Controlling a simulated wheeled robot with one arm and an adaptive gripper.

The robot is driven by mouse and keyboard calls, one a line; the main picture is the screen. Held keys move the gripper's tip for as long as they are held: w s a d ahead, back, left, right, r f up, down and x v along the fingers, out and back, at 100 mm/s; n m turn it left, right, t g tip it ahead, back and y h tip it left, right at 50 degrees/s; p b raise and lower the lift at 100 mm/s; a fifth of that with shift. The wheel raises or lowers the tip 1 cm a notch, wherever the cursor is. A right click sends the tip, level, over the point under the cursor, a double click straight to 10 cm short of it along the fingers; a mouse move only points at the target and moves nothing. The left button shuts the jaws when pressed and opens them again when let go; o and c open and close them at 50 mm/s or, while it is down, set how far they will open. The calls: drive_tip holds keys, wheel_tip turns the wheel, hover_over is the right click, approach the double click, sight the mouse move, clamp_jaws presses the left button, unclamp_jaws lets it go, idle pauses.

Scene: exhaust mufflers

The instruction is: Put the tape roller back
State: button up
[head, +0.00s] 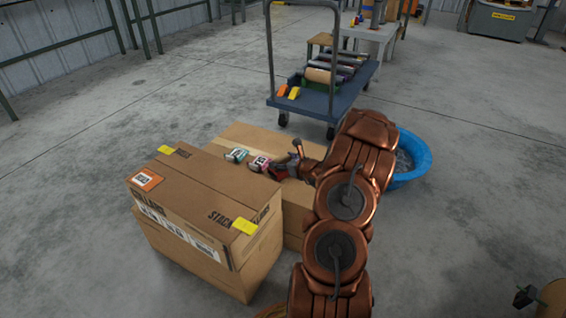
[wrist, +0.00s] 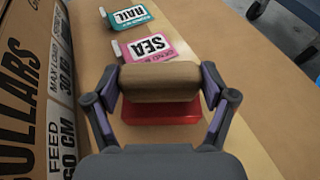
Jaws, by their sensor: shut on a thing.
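My gripper (wrist: 160,88) is shut on the tape roller (wrist: 160,76), with one finger at each end of its brown roll. A red part (wrist: 160,111) shows below the roll. In the head view my gripper (head: 304,167) is over the lower cardboard box (head: 301,197), largely hidden by my copper arm. The roller is just in front of a pink SEA tag (wrist: 146,47) and a teal RAIL tag (wrist: 130,17) on the box top. I cannot tell whether the roller touches the box.
A taller carton (head: 200,205) with yellow and orange labels stands left of the lower box. A blue cart (head: 322,98) holding several rolls stands behind. A blue round tub (head: 413,160) is at the right. Open concrete floor lies around.

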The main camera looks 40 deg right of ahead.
drive_tip(key=shift+f, duration=0.15)
drive_tip(key=o, duration=1.2)
drive_tip(key=shift+r, duration=0.2)
